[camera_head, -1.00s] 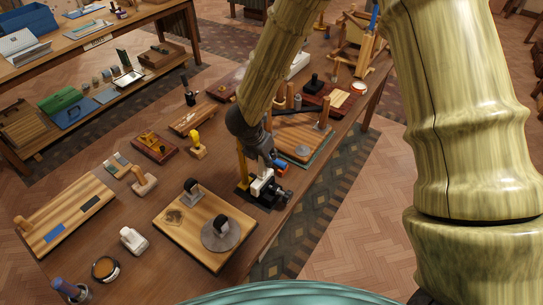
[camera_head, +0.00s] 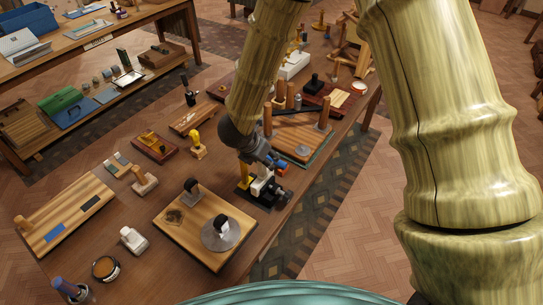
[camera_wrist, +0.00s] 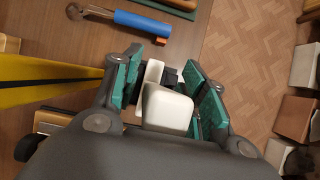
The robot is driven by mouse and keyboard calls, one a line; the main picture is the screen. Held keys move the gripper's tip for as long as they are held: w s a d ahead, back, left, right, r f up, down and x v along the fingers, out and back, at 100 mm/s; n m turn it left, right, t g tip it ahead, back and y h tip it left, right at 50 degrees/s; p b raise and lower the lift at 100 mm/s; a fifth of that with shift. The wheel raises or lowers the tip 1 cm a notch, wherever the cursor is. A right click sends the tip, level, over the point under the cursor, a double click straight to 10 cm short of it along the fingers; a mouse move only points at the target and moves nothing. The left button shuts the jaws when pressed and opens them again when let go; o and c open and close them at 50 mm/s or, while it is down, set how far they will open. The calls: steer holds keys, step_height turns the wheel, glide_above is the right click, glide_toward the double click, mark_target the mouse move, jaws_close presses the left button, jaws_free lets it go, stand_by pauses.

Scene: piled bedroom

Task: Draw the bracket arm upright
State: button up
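A small fixture with a black base (camera_head: 259,202), a yellow upright piece (camera_head: 243,167) and a white part (camera_head: 262,183) stands near the table's right edge; I cannot tell for sure which part is the bracket arm. My gripper (camera_head: 270,165) is right over it. In the wrist view, my gripper's teal-padded fingers (camera_wrist: 168,88) stand apart, one on each side of the white part (camera_wrist: 167,108). I cannot tell whether either pad touches it. The yellow piece (camera_wrist: 55,80) lies left of the fingers. My wrist hides part of the fixture.
A blue-handled tool (camera_wrist: 142,24) lies just beyond the fingers. A wooden board with a grey disc (camera_head: 221,234) is in front, and another board with posts (camera_head: 300,140) is behind. A yellow-topped stamp (camera_head: 197,143) stands to the left. The table's right edge is close.

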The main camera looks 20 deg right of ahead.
steer(key=shift+r, duration=0.15)
steer(key=p+v, duration=0.2)
steer(key=v, duration=0.4)
steer(key=shift+r, duration=0.3)
stand_by(0.6)
steer(key=shift+s+a, duration=0.15)
steer(key=s+d+f+m+g+y+b, duration=0.1)
steer(key=s+d+f+m+b, duration=0.3)
steer(key=s+f+m, duration=0.9)
steer(key=s+d+f+m+g+y+b, duration=0.2)
steer(key=s+f+m, duration=1)
steer(key=s+f, duration=0.7)
step_height(320, 180, down, 4)
steer(key=shift+d+f+m+y+b, duration=0.15)
steer(key=shift+d+m+y+b, duration=0.25)
steer(key=shift+d+y+b, duration=0.6)
